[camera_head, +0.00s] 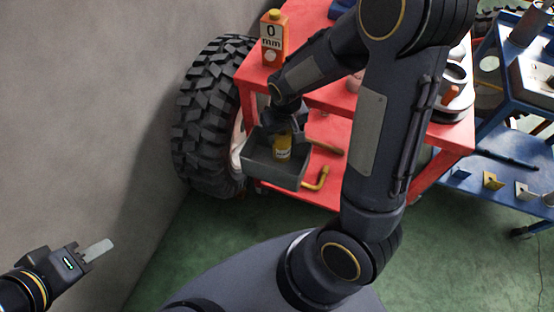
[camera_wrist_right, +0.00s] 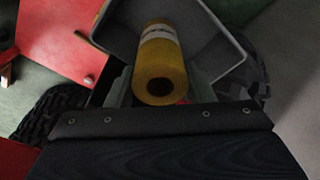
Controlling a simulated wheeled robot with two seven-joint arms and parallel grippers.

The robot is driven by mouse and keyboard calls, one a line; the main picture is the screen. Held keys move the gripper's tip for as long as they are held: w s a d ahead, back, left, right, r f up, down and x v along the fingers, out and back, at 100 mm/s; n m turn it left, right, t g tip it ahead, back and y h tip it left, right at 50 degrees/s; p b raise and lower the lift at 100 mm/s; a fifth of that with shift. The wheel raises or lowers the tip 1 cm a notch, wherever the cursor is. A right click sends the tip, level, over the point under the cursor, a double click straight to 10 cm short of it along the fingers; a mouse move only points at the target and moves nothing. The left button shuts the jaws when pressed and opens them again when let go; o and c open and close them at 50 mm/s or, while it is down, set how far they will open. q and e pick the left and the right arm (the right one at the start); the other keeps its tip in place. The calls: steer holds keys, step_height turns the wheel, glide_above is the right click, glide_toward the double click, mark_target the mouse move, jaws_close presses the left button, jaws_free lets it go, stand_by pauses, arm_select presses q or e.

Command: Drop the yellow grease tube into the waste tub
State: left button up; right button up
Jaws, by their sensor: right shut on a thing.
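The yellow grease tube (camera_wrist_right: 162,60) is between the fingers of my right gripper (camera_wrist_right: 160,88), with its round end facing the wrist camera. In the head view the tube (camera_head: 282,148) shows over the grey waste tub (camera_head: 276,175), within its rim as seen from above. My right gripper (camera_head: 285,120) is shut on it, partly hidden by my own arm. The tub wall (camera_wrist_right: 226,40) also shows behind the tube in the right wrist view. My left gripper (camera_head: 98,250) is far off at the lower left, empty; its finger gap cannot be made out.
A red cart (camera_head: 455,140) stands behind the tub, with an orange bottle (camera_head: 274,38) on top. A large tyre (camera_head: 205,120) is left of the tub. A blue cart (camera_head: 500,145) with metal parts stands at the right. Green floor is clear in front.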

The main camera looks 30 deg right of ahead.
steer(key=o, duration=1.5)
steer(key=shift+s+r+p, duration=0.25)
steer(key=shift+r+p, duration=0.25)
steer(key=shift+r, duration=1.45)
steer(key=shift+s+r+p, duration=0.2)
steer(key=shift+r+p, duration=0.25)
steer(key=shift+r, duration=1.5)
steer(key=shift+r, duration=0.1)
steer(key=s+a+r+t+y+p, duration=0.1)
steer(key=s+r+p, duration=0.2)
steer(key=s+r, duration=0.2)
steer(key=s+a+r+t+y+p, duration=0.1)
steer(key=s+r+p, duration=0.3)
steer(key=r, duration=0.5)
steer(key=s+a+r+t+y+p, duration=0.1)
steer(key=s+a+r+t+p, duration=0.1)
steer(key=s+r, duration=0.5)
steer(key=shift+m+y+p, duration=0.4)
steer(key=shift+p, duration=0.5)
